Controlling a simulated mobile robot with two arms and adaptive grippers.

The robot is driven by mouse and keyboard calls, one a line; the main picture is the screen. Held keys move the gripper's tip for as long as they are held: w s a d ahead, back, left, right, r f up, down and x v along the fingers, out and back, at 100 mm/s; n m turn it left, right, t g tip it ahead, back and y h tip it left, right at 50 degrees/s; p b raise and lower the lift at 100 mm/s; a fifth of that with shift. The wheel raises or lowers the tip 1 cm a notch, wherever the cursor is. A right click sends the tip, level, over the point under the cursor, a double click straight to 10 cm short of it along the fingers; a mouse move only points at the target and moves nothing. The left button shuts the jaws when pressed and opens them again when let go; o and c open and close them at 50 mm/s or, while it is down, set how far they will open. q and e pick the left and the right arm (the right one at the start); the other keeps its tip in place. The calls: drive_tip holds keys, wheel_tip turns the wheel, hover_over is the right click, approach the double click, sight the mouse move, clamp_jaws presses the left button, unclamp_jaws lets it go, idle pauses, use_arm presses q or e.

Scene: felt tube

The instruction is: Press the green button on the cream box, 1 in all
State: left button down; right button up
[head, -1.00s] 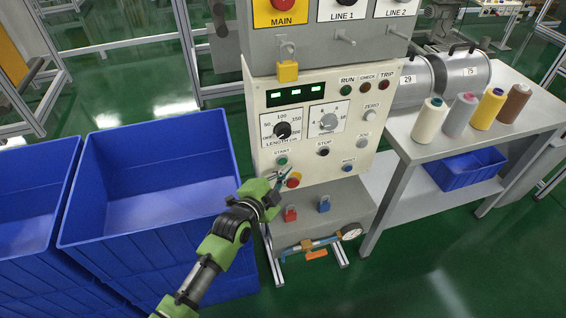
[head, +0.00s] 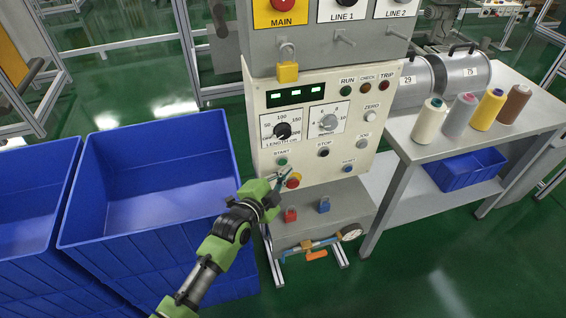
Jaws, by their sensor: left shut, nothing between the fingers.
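The cream box (head: 330,115) stands upright in the middle of the head view, with dials, lamps and buttons on its front. The green button (head: 282,161), under the label START, is at its lower left and shows uncovered. My left gripper (head: 283,174) is shut and empty just below the green button, with a visible small gap. My right gripper is not in view.
Black STOP (head: 323,152) and blue (head: 348,168) buttons sit to the right. A yellow padlock (head: 288,72) hangs above. Blue bins (head: 150,150) stand at left. A table (head: 500,125) with thread cones is at right.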

use_arm(q)
drive_tip(key=shift+w+a, duration=0.15)
drive_tip(key=shift+w, duration=0.3)
drive_tip(key=shift+w+a, duration=0.15)
drive_tip(key=shift+w, duration=0.25)
idle(0.7)
drive_tip(key=shift+r, duration=0.1)
drive_tip(key=shift+s+d+p, duration=0.25)
drive_tip(key=shift+s+p, duration=0.15)
drive_tip(key=shift+s, duration=0.45)
